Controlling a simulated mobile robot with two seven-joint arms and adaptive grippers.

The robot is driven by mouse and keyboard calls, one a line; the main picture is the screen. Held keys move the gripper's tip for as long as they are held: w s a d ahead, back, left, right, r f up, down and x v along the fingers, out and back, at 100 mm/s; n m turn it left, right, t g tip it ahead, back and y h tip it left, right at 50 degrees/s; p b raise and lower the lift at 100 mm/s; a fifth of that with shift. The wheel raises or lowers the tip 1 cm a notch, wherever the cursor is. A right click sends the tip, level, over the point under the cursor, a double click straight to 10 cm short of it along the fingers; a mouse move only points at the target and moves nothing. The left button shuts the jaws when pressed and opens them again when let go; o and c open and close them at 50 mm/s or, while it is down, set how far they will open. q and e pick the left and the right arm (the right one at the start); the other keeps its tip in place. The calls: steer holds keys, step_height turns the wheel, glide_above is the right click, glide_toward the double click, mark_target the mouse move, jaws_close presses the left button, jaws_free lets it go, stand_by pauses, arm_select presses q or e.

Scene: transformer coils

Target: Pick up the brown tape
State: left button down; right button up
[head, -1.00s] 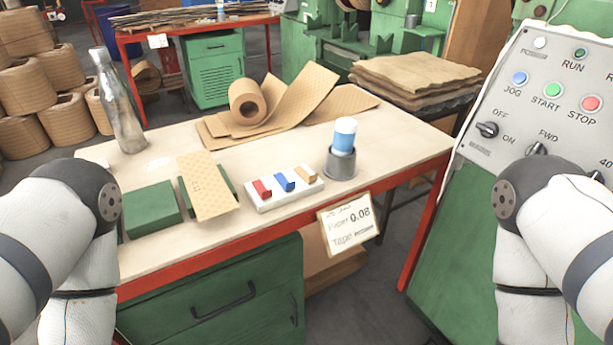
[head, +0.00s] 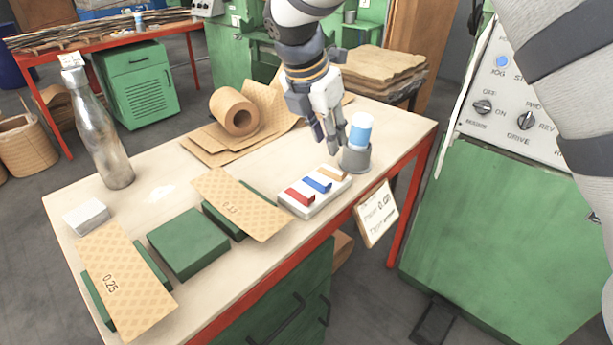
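The brown tape (head: 333,174) is the tan piece at the right end of a small white holder (head: 318,204), beside a blue piece (head: 318,185) and a red piece (head: 299,196). My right gripper (head: 332,148) points down just above and behind the brown tape, close to the blue-and-white cylinder. Its fingers look apart, and I see nothing between them. The brown tape still lies on the holder. My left gripper is out of view.
A blue-and-white cylinder (head: 361,132) stands in a grey cup (head: 356,158) right of the holder. Green blocks (head: 188,243) and brown paper sheets (head: 124,279) lie to the left.

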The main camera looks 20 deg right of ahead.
mark_target(343, 174)
steer(key=x, duration=0.8)
steer(key=d+x, duration=0.1)
steer(key=x, duration=0.3)
steer(key=shift+s+d+b, duration=0.1)
steer(key=shift+s+b, duration=0.05)
steer(key=shift+b, duration=0.2)
steer(key=shift+r, duration=0.1)
steer(key=shift+c, duration=0.2)
jaws_close()
